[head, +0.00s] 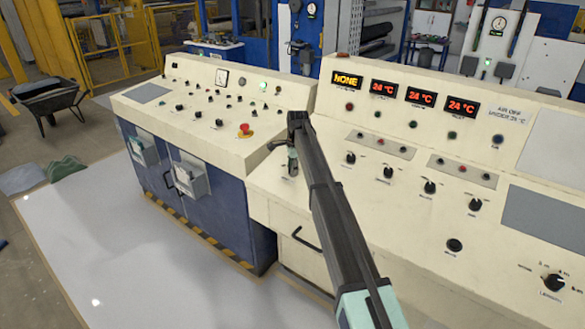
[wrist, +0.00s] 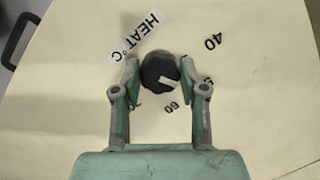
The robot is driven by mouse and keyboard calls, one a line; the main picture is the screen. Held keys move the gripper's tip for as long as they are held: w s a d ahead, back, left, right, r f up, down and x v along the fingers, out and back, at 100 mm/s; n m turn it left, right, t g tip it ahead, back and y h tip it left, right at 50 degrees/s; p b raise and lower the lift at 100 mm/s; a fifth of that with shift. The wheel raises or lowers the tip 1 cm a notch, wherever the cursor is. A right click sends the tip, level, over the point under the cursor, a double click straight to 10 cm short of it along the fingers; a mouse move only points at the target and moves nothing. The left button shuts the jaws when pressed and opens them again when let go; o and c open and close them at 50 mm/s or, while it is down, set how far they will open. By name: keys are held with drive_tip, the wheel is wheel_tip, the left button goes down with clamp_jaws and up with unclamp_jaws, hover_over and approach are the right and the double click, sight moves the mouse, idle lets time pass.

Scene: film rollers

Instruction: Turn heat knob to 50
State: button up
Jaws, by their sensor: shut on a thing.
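The heat knob (wrist: 157,68) is a dark round knob on the cream panel, with a pale mark towards its lower right. My gripper (wrist: 160,72) has a fingertip on each side of the knob and is shut on it. The label "HEAT °C" (wrist: 136,36) lies at its upper left, "40" (wrist: 213,41) at upper right and "60" (wrist: 171,107) below. A marking between 40 and 60 is mostly hidden by the right finger. In the head view my gripper (head: 292,160) is low at the console's left part, and the knob cannot be made out there.
The console (head: 390,230) carries several other black knobs to the right, including one (head: 429,187). Displays above read "NONE" (head: 347,79) and 24 °C (head: 384,88). A second console (head: 210,110) with a red emergency button (head: 245,130) stands close on the left.

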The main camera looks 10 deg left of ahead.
drive_tip(key=o, duration=1.1)
drive_tip(key=shift+o, duration=0.2)
wheel_tip(320, 180, up, 12)
drive_tip(key=s+d, duration=0.1)
drive_tip(key=shift+s+d, duration=0.15)
drive_tip(key=shift+s, duration=0.05)
drive_tip(key=shift+f, duration=0.1)
